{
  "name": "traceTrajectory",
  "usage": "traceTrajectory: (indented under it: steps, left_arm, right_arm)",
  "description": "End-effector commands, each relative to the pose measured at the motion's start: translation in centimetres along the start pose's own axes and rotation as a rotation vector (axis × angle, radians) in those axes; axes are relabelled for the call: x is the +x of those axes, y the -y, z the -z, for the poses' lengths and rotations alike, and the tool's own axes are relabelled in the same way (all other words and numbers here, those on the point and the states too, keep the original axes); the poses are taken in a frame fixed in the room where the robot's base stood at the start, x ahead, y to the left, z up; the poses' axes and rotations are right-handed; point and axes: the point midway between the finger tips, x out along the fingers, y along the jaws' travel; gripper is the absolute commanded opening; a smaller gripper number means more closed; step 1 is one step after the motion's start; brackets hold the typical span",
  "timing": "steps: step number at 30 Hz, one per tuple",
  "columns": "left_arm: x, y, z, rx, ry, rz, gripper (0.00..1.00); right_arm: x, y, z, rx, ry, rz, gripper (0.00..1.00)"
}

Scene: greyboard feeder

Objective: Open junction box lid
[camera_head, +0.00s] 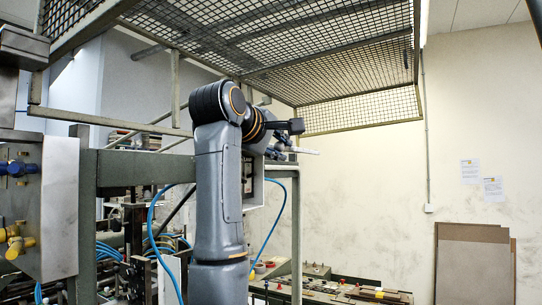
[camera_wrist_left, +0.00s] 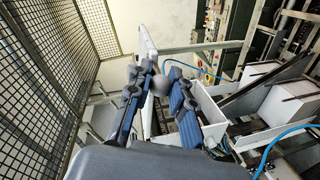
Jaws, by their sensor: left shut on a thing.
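The junction box (camera_wrist_left: 211,108) shows in the wrist view as a pale, open-topped box just right of my fingers. Its lid (camera_wrist_left: 147,45) is a thin pale panel seen nearly edge-on, standing up away from the box. My left gripper (camera_wrist_left: 158,78) has the lid between its blue-padded fingers and is shut on it. In the head view, my left gripper (camera_head: 281,150) is at the end of the bent arm, with the pale lid edge (camera_head: 306,151) sticking out to the right. The arm hides most of the box there. My right gripper is not in view.
A mesh guard (camera_head: 340,75) hangs above the arm, and a frame post (camera_head: 295,235) stands right of it. Blue hoses (camera_head: 283,212) loop near the arm. A control panel (camera_wrist_left: 228,35) is beyond the box.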

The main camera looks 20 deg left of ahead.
Motion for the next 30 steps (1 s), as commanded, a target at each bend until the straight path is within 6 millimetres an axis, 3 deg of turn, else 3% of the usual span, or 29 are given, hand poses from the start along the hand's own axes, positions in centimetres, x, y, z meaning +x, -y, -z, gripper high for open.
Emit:
traceTrajectory:
  steps: [9, 26, 27, 30]
  left_arm:
    - [0.3, -2.2, 0.8, -0.124, 0.023, -0.005, 0.0]
    - [0.4, -2.5, 1.0, -0.153, 0.028, -0.004, 0.0]
    - [0.4, -2.5, 1.0, -0.152, 0.028, -0.004, 0.27]
    - [0.4, -2.5, 1.0, -0.152, 0.028, -0.004, 0.43]
  right_arm:
    - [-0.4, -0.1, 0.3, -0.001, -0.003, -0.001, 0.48]
    - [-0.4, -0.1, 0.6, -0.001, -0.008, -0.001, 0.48]
    - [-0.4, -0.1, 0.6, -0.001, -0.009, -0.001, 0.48]
    - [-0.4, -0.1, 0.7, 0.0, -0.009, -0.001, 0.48]
